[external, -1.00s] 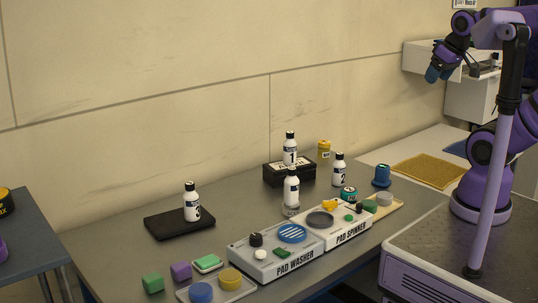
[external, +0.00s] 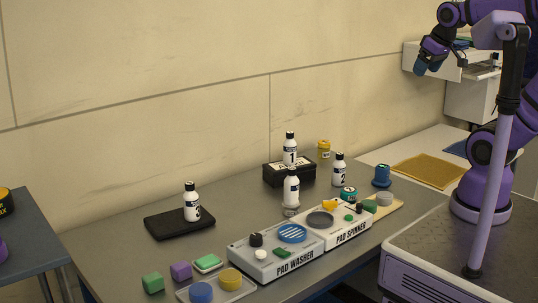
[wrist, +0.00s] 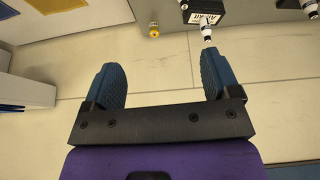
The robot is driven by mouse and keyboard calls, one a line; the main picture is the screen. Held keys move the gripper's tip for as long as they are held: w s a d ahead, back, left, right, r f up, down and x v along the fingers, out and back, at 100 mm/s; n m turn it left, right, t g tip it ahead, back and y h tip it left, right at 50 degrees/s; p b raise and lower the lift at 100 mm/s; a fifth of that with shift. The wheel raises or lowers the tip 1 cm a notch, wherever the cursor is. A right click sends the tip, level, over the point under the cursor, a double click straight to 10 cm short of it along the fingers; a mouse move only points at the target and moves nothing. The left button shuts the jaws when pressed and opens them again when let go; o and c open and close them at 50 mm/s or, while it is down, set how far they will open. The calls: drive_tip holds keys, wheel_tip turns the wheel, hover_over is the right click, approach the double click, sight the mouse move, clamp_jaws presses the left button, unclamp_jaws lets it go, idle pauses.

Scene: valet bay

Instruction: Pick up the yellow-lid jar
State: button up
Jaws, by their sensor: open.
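The yellow-lid jar (external: 323,149) stands upright at the back of the grey bench against the wall, right of the black box. It also shows small near the top of the wrist view (wrist: 154,31). My gripper (external: 421,67) is high above the bench, to the right of the jar and well apart from it. In the wrist view my gripper (wrist: 160,85) has its two blue fingers spread with nothing between them.
A black box (external: 290,174) with bottle 1 (external: 290,150) stands left of the jar, and bottle 2 (external: 339,170) stands in front of it to the right. A pad washer (external: 276,257) and pad spinner (external: 345,232) fill the front. A white wall-mounted unit (external: 474,67) is behind my arm.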

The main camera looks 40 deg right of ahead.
drive_tip(key=w+d+n+g, duration=0.1)
drive_tip(key=w, duration=1.3)
drive_tip(key=n+g, duration=0.4)
hover_over(324, 150)
drive_tip(key=w+d, duration=0.1)
drive_tip(key=d, duration=0.1)
drive_tip(key=f, duration=3)
drive_tip(key=shift+w+a+f, duration=0.1)
drive_tip(key=shift+w+f, duration=0.1)
drive_tip(key=shift+f, duration=0.15)
wheel_tip(324, 150, down, 11)
drive_tip(key=shift+w+f, duration=0.15)
drive_tip(key=shift+f, duration=0.05)
drive_tip(key=shift+c, duration=0.4)
drive_tip(key=c, duration=0.9)
